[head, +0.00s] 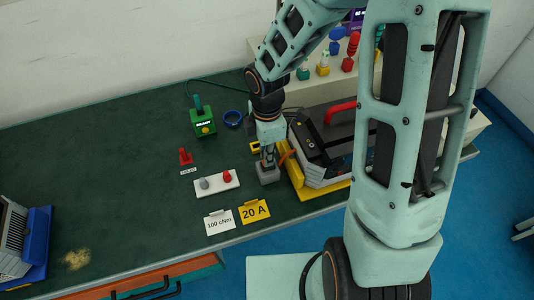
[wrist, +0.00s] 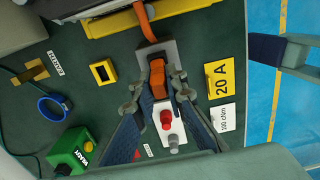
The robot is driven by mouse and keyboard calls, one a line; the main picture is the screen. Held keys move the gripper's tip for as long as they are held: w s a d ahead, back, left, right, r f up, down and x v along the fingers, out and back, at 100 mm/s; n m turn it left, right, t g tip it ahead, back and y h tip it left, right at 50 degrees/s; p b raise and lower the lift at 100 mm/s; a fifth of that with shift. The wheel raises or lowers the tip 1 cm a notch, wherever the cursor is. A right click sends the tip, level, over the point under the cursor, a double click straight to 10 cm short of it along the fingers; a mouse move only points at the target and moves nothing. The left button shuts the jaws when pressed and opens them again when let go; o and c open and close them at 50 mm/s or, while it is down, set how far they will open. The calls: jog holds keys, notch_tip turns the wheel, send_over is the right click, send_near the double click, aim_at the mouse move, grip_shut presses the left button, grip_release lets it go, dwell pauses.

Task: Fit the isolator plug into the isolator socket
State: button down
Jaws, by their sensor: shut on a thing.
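My gripper (wrist: 158,92) points down at the bench and is shut on an orange block, which I take to be the isolator plug (wrist: 157,76). In the head view the gripper (head: 267,160) is directly above a grey block, probably the isolator socket (head: 268,176). The grey block also shows in the wrist view (wrist: 171,52), partly hidden behind the plug and fingers. The plug overlaps the block there, and I cannot tell whether it is seated or held just above. An orange strip (wrist: 146,22) shows beyond it, by the yellow-edged unit.
A white plate with red and grey knobs (head: 217,185) lies close left of the grey block. The yellow-based unit with a red handle (head: 341,111) stands close right. Signs "20 A" (head: 255,211) and "100 cNm" (head: 219,222) stand in front. The bench's left middle is clear.

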jog(key=shift+s+f, duration=0.1)
jog(key=shift+f, duration=0.2)
jog(key=c, duration=1.9)
grip_release()
jog(key=shift+r, duration=0.5)
notch_tip(320, 180, up, 11)
